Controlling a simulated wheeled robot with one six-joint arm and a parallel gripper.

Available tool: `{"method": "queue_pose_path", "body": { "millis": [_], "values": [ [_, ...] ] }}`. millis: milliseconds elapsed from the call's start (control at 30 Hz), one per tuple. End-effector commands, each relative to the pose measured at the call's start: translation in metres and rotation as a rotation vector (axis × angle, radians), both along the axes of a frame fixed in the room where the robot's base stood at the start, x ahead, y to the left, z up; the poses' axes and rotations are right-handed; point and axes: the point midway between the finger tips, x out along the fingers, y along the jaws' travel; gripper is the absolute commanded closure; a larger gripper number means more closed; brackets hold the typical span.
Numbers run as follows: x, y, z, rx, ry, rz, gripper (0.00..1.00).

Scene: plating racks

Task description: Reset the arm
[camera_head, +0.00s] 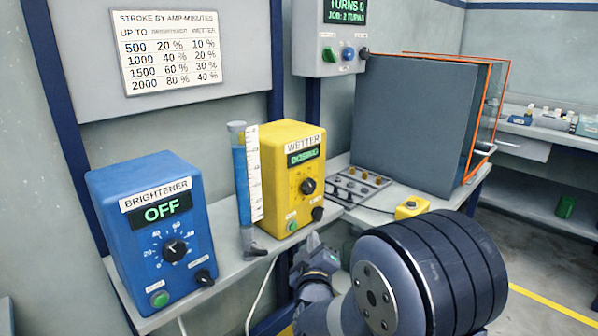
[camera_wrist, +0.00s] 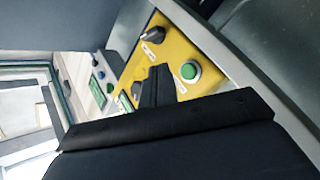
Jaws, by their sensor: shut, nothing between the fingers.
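My gripper (camera_head: 314,243) is shut and empty, just in front of and below the yellow WETTER box (camera_head: 290,170). Its dark closed fingers also show in the wrist view (camera_wrist: 156,80), in front of the yellow panel. The panel's green button (camera_wrist: 189,71) and a black knob (camera_wrist: 154,34) show beside them. I cannot tell whether the fingers touch the panel. The WETTER display (camera_head: 303,157) is lit and appears to read DOSING. My arm covers the lower right of the head view.
A blue BRIGHTENER box (camera_head: 150,225) reads OFF, left on the same shelf. A blue-filled tube (camera_head: 241,180) stands between the boxes. A small yellow box (camera_head: 411,207) and a large grey panel (camera_head: 415,120) are to the right. Open floor lies at lower right.

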Motion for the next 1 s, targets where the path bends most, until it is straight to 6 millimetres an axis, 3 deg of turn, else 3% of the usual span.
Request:
{"method": "queue_pose_path", "body": {
  "millis": [167, 400, 600, 1000],
  "values": [
    [0.002, 0.003, 0.005, -0.001, 0.004, 0.0, 1.0],
    [-0.026, -0.027, -0.001, 0.0, 0.0, -0.003, 1.0],
    [-0.037, -0.038, -0.001, 0.001, 0.0, -0.001, 1.0],
    [-0.04, -0.04, 0.0, 0.001, 0.001, -0.001, 1.0]
  ]
}}
